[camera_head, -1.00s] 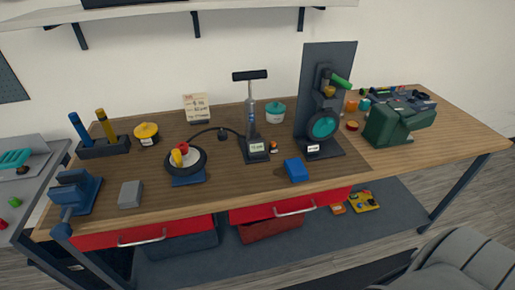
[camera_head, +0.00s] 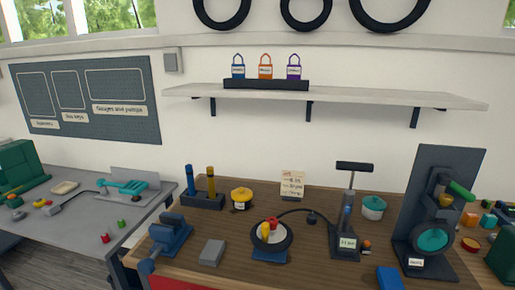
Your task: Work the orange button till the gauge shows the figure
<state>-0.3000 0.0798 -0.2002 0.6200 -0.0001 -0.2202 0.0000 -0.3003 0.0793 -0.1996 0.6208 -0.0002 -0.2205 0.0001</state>
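A floor-pump-like device (camera_head: 347,208) with a black T-handle stands upright on the wooden bench. A small pale gauge display (camera_head: 347,243) is on its base, its figure too small to read. A small orange-brown knob (camera_head: 367,244) sits at the right of the base; I cannot tell if it is the orange button. A dark hose runs left from the pump towards a small tyre (camera_head: 283,240) on a blue stand. A paper note (camera_head: 292,184) stands behind, its writing unreadable. Neither of my grippers is in view.
A grey panel with a green-handled machine (camera_head: 436,215) stands right of the pump. A blue block (camera_head: 390,278) lies at the front edge. A blue vise (camera_head: 170,235) and grey block (camera_head: 212,252) are at left. A shelf (camera_head: 400,99) with several padlocks hangs above.

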